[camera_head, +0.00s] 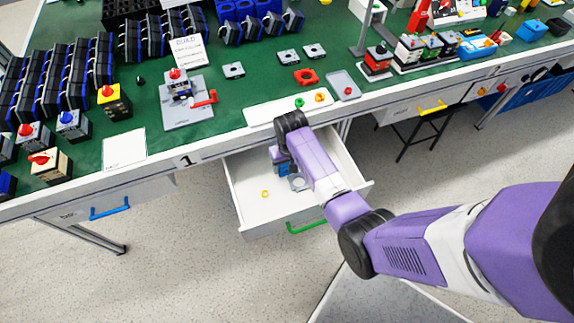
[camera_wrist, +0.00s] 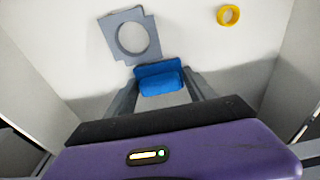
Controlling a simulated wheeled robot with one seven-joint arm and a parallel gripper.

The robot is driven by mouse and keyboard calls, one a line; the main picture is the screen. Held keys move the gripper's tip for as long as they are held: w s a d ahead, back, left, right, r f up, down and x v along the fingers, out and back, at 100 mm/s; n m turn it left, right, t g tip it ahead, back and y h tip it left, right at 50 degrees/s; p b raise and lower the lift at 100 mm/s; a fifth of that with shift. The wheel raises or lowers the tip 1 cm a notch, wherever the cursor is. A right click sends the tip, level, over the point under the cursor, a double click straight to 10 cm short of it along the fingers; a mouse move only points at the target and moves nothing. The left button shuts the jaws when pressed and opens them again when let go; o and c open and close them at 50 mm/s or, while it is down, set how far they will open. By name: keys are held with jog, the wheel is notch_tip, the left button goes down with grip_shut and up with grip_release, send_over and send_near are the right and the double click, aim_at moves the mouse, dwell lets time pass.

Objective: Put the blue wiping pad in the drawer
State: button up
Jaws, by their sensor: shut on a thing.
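The blue wiping pad (camera_wrist: 159,77) sits between the two fingers of my gripper (camera_wrist: 160,88), which is shut on it. In the head view the pad (camera_head: 276,153) shows as a small blue patch beside my wrist, and my fingers are largely hidden by the arm. The drawer (camera_head: 250,211) with the green handle (camera_head: 307,227) is pulled open under the table's front edge. My gripper is over the drawer's inside, pointing down to its white floor. I cannot tell whether the pad touches the floor.
A grey plate with a round hole (camera_wrist: 130,36) and a yellow ring (camera_wrist: 228,15) lie on the drawer floor. The tabletop (camera_head: 240,95) above carries switch parts. A closed drawer with a blue handle (camera_head: 109,208) is at the left.

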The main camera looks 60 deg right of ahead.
jog(key=shift+f, duration=0.2)
jog(key=shift+f, duration=0.15)
jog(key=o, duration=1.3)
jog(key=r, duration=0.4)
jog(key=r+p, duration=0.1)
jog(key=r, duration=0.3)
jog(key=s+r, duration=0.1)
jog(key=r, duration=0.3)
jog(key=shift+a+r, duration=0.2)
jog(key=shift+a, duration=0.2)
